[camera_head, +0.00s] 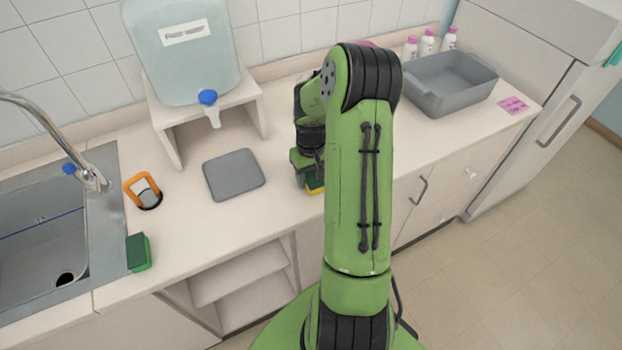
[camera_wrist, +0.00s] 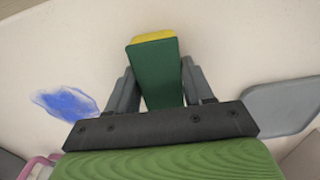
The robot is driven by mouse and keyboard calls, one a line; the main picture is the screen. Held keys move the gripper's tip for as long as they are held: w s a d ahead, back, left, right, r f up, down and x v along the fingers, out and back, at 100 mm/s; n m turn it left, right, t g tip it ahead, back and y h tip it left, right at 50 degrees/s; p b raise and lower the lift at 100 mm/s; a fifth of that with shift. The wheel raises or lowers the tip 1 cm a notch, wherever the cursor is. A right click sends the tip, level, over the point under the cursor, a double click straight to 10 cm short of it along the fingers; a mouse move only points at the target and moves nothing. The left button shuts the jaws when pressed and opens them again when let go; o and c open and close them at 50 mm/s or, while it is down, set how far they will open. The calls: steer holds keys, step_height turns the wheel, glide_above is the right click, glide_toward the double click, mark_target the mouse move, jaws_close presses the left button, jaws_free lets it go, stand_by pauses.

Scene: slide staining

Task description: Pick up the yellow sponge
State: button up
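The yellow sponge (camera_wrist: 153,36) with a dark green face stands on the counter in the wrist view. It also shows in the head view (camera_head: 315,187), partly hidden behind my arm. My gripper (camera_wrist: 157,75) is over it, with one grey finger on each side. The fingers look spread, with a narrow gap at the left, and the sponge sits slightly askew between them. Contact on the right side is hard to tell.
A green sponge (camera_head: 138,252) lies by the sink (camera_head: 45,235). A grey mat (camera_head: 234,174) lies left of my gripper. A grey bin (camera_head: 450,82) and several bottles stand at the right. A blue stain (camera_wrist: 66,103) marks the counter.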

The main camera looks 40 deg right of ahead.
mark_target(311, 175)
steer(key=c, duration=0.5)
steer(key=shift+o, duration=0.2)
step_height(311, 175, up, 10)
steer(key=shift+p, duration=0.7)
